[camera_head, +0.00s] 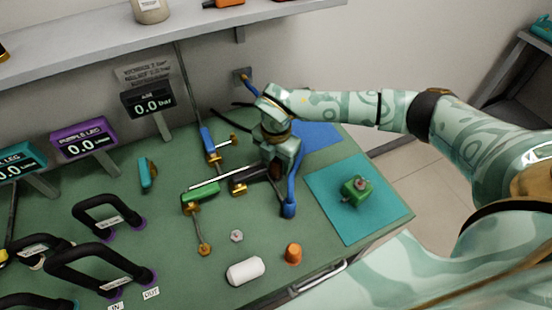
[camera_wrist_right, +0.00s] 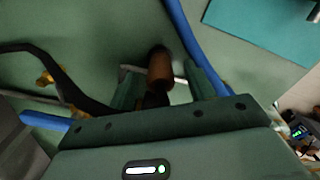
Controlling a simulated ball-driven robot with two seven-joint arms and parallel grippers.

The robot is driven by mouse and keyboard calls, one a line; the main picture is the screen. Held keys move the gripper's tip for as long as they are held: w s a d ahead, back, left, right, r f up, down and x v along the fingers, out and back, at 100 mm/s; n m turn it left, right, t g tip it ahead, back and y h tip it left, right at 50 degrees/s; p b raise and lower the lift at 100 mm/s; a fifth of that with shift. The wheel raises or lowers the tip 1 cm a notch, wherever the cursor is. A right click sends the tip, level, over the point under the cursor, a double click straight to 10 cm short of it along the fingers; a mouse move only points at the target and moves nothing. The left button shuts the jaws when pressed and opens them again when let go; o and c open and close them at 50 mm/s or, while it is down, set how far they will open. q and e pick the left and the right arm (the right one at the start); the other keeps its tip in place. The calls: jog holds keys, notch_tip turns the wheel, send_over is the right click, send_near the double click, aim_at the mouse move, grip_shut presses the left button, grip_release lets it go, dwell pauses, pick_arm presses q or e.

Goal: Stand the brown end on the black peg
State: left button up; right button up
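The brown end (camera_wrist_right: 160,72) is a short brown cylinder with a dark top in the right wrist view. It lies between the two spread fingers of my right gripper (camera_wrist_right: 168,84), with gaps visible on both sides. In the head view my right gripper (camera_head: 279,160) points down over the bench beside a blue hose and hides most of what is under it. A dark piece (camera_wrist_right: 155,99) shows just below the brown end in the wrist view; I cannot tell whether it is the black peg. My left gripper is not in view.
A blue hose (camera_head: 290,207) runs close to the right gripper. A green valve block (camera_head: 201,192) with brass fittings is to its left. A white cylinder (camera_head: 245,271), an orange cylinder (camera_head: 293,255) and a grey nut (camera_head: 237,236) stand in front. A teal mat (camera_head: 335,213) carries a green block (camera_head: 356,191).

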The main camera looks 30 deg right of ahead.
aim_at(276, 161)
jog(key=shift+r, duration=0.1)
notch_tip(276, 161, up, 16)
jog(key=p, duration=0.3)
dwell(0.7)
